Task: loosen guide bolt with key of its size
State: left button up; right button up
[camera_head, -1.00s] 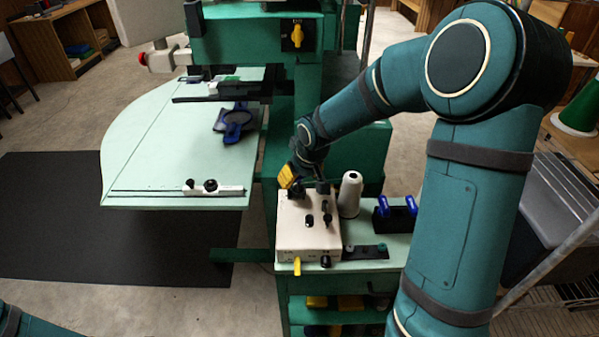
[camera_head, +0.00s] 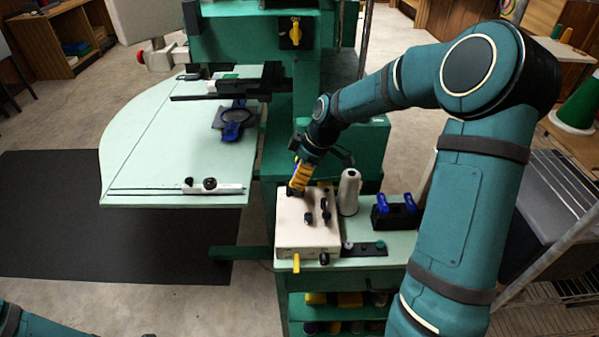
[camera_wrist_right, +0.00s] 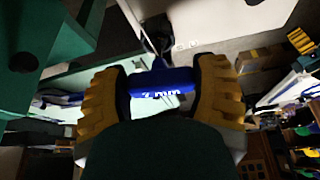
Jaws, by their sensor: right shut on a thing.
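My right gripper (camera_head: 298,180) is over the back left part of a cream box (camera_head: 307,235) with black knobs on the side bench. In the right wrist view its yellow fingers (camera_wrist_right: 163,95) are shut on a blue key handle (camera_wrist_right: 160,80) with white lettering that ends in "mm"; the number is hard to read. The key's shaft and tip cannot be made out. Two more blue handles (camera_head: 381,203) stand in a black rack (camera_head: 395,218) at the right. I cannot tell which bolt is the guide bolt. Only part of my left arm shows; its gripper is out of view.
A white thread cone (camera_head: 349,192) stands close to the right of the box. A black strip with small knobs (camera_head: 364,249) lies in front of the rack. A pale green table (camera_head: 160,150) on the left carries a white guide block (camera_head: 205,186) and a blue-framed piece (camera_head: 233,128).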

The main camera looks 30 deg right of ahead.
jog(key=n, duration=0.2)
jog(key=n+g+p, duration=0.1)
jog(key=n, duration=0.1)
jog(key=shift+w+n+g+y, duration=0.15)
jog(key=shift+n+g+y, duration=0.15)
jog(key=shift+y, duration=0.1)
jog(key=o, duration=1.4)
pick_arm(q)
jog(key=shift+s+r, duration=0.15)
jog(key=shift+r, duration=0.6)
pick_arm(e)
jog(key=v, duration=1.2)
